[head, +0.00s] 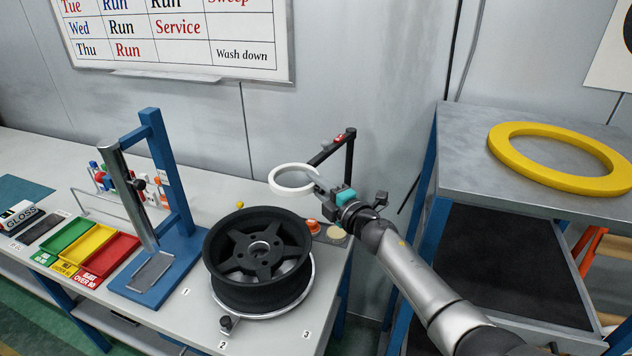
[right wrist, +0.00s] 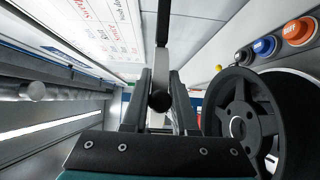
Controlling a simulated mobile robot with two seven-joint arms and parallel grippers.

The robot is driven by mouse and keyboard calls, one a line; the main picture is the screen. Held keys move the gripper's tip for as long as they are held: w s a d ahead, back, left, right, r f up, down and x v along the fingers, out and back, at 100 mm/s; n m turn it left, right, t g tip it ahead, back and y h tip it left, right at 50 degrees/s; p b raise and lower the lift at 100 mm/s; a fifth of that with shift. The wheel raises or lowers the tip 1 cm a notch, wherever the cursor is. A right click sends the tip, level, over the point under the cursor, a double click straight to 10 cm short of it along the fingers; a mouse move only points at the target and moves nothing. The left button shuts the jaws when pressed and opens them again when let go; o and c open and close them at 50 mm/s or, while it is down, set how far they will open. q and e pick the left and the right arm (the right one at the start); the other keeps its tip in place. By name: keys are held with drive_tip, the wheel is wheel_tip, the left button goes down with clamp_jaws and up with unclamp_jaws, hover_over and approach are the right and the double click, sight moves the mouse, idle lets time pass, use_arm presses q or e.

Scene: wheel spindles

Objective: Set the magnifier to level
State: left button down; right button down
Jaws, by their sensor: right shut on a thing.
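The magnifier (head: 280,188) is a white ring on a black jointed arm (head: 338,149) behind the wheel. In the head view its ring looks near flat, but I cannot tell whether it is exactly level. My right gripper (head: 325,189) reaches in from the right and is shut at the magnifier's mount, beside the ring. In the right wrist view, the fingers (right wrist: 158,105) close around a pale bar with a black knob (right wrist: 160,101). The black arm (right wrist: 163,25) rises beyond them. My left gripper is out of view.
A black wheel (head: 257,246) lies on a round plate below and left of the gripper. A blue stand (head: 182,200) and green, yellow and red trays (head: 92,245) stand left. A grey shelf (head: 460,150) with a yellow ring (head: 510,145) is at right. Coloured buttons (right wrist: 264,46) sit nearby.

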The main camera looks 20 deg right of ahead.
drive_tip(key=shift+r, duration=0.1)
drive_tip(key=c, duration=0.7)
unclamp_jaws()
drive_tip(key=shift+c, duration=0.2)
drive_tip(key=p+v, duration=0.1)
drive_tip(key=v, duration=0.6)
drive_tip(key=shift+s, duration=0.25)
